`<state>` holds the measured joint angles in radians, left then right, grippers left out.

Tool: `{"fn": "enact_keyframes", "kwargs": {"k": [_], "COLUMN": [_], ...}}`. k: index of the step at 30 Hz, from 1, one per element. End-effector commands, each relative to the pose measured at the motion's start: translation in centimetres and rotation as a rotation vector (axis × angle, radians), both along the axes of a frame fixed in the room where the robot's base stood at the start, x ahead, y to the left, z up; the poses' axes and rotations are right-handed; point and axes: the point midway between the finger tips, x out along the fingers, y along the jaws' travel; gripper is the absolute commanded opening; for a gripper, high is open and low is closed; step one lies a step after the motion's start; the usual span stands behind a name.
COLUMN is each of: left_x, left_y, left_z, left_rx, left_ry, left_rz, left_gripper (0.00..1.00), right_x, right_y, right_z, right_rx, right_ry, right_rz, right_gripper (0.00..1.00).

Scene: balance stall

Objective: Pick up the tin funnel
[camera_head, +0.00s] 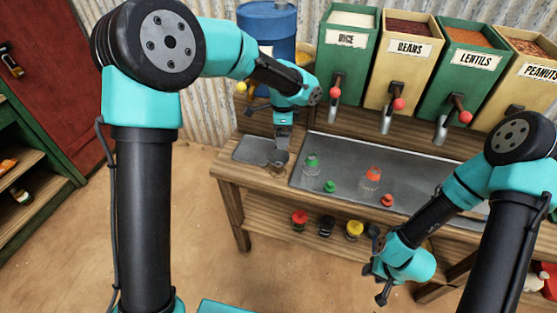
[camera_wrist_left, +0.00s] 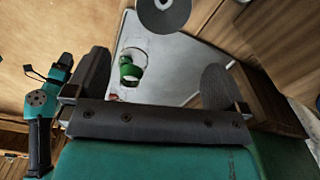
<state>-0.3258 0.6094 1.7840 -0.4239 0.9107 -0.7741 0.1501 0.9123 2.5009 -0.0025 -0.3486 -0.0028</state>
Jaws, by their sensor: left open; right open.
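The tin funnel (camera_head: 278,158) is a small grey cone at the left end of the counter, by the small metal tray. In the left wrist view its round grey mouth (camera_wrist_left: 178,20) with a dark hole is cut by the top edge. My left gripper (camera_head: 283,138) is just above the funnel in the head view; its fingertips are hard to make out there. In the left wrist view the left gripper (camera_wrist_left: 156,82) is open, with the funnel beyond its fingers and not between them. My right gripper (camera_head: 378,268) is open and empty in front of the counter.
The small tray (camera_head: 248,149) lies beside a long metal tray (camera_head: 425,174). A green-topped jar (camera_head: 312,163) and a red-topped jar (camera_head: 370,180) stand on the long tray. Bins with spouts, including the rice bin (camera_head: 345,65), line the back. Several lidded jars sit on the lower shelf.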

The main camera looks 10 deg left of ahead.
Motion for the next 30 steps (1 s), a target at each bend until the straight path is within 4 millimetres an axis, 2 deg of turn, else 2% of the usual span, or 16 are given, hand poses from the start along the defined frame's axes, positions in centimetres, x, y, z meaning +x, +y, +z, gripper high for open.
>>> {"fn": "enact_keyframes", "kwargs": {"k": [9,15,30], "left_x": [0.0,0.0,0.0], "left_y": [0.1,0.1,0.2], "left_z": [-5.6,-8.2,-9.2], "left_rx": [0.001,0.0,0.0], "left_ry": [0.003,0.001,0.0], "left_rz": [-0.001,0.0,0.0], "left_gripper": [1.0,1.0,1.0], "right_x": [0.0,0.0,0.0], "right_y": [0.0,0.0,0.0], "right_z": [0.0,0.0,0.0], "right_rx": [0.0,0.0,0.0], "right_ry": [0.0,0.0,0.0], "right_rz": [0.0,0.0,0.0], "right_gripper": [0.43,0.43,0.43]}}
